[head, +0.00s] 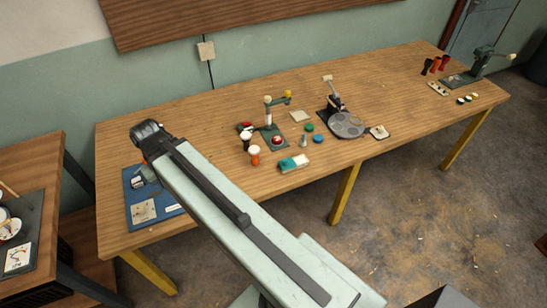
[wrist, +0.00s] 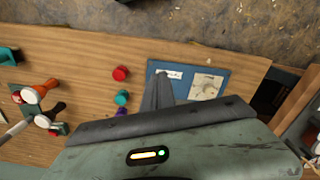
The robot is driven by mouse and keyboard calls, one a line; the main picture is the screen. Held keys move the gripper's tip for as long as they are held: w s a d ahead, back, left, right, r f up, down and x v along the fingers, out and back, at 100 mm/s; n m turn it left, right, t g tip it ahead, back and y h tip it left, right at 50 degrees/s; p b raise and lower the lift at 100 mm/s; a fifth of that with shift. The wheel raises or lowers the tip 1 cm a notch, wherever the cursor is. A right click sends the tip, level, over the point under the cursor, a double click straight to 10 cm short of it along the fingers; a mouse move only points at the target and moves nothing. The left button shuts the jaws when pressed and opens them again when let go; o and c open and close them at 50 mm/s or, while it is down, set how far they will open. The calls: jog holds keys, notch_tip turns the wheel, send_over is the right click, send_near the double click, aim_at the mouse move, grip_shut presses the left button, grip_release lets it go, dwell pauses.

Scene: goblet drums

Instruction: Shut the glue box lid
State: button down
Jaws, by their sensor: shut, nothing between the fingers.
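I cannot tell for sure which thing is the glue box, and no lid shows clearly. A flat blue panel (head: 163,197) lies at the table's left end, with a pale square card and a small white label on it. The panel also shows in the wrist view (wrist: 218,91), where the card has a dial-like mark. My gripper (wrist: 160,75) is shut and empty, its dark fingers over the panel's edge near the label. In the head view, my arm's end is above the panel, and I cannot make out the fingertips. A teal-and-white block (head: 293,163) lies near the table's front edge.
Red (wrist: 121,73) and teal (wrist: 121,97) knobs stand beside the panel. A green stand (head: 275,140), goblet-shaped pieces (head: 254,156) and a grey round plate (head: 347,124) occupy the table's middle. The table's back left (head: 200,120) is clear. A second bench (head: 35,150) stands at left.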

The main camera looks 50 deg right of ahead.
jog(key=n+t+y+b, duration=0.3)
jog(key=n, duration=0.5)
send_over(280, 164)
jog(key=f, duration=0.2)
jog(key=b+x, duration=1.1)
jog(key=shift+f, duration=0.1)
jog(key=s+d, duration=0.1)
jog(key=s+d+r+p, duration=0.1)
jog(key=shift+s+d+r, duration=0.15)
jog(key=shift+s+d, duration=0.05)
jog(key=shift+s, duration=0.05)
jog(key=shift+s+d, duration=0.2)
jog(key=shift+s, duration=0.05)
